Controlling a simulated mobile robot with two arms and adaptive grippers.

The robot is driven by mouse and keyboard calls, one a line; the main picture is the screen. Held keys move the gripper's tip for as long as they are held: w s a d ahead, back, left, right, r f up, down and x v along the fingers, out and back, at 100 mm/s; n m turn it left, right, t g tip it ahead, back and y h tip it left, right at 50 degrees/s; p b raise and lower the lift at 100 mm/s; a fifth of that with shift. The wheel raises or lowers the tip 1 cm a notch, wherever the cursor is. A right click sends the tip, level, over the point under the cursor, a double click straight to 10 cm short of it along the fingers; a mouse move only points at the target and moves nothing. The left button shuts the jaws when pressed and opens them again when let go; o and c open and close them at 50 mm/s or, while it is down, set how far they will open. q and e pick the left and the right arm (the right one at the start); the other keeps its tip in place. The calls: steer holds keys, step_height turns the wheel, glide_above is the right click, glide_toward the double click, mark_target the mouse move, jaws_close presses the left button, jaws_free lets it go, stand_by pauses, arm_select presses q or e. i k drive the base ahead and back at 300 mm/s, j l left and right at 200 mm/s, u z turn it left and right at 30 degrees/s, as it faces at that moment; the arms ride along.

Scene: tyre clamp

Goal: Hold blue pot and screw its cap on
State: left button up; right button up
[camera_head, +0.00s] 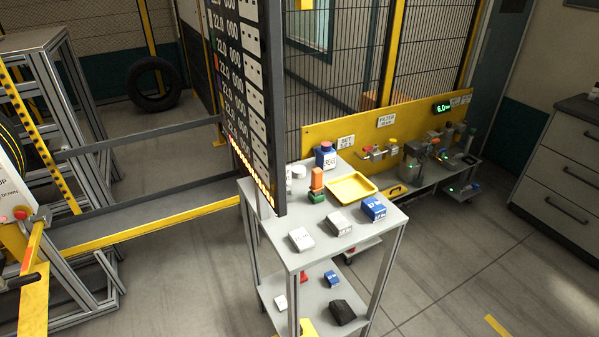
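The blue pot (326,160) stands upright at the back of the small trolley's top shelf, with a white label on its front. Its top looks dark with a reddish tint; at this size I cannot tell whether that is a cap or the open mouth. A small white round item (298,172) lies just left of the pot; I cannot tell whether it is a cap. Neither of my grippers shows in the head view.
The trolley top (287,252) also holds a yellow tray (351,188), an orange-and-green item (316,187), a blue box (373,208) and white boxes (302,239). A dark display board (243,80) rises at its left edge. Floor to the right is clear.

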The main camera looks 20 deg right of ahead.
mark_target(324, 158)
steer(key=l+u, duration=0.2)
steer(key=u, duration=0.15)
steer(key=l+u, duration=0.15)
steer(key=u, duration=0.2)
steer(key=k+l+u, duration=0.15)
steer(key=l, duration=0.35)
steer(key=k+l+u, duration=0.1)
steer(key=k+l, duration=0.2)
steer(key=l, duration=0.2)
steer(key=k+l+u, duration=0.15)
steer(key=l, duration=0.3)
steer(key=k+l+u, duration=0.1)
steer(key=k+l, duration=0.6)
steer(key=l, duration=0.2)
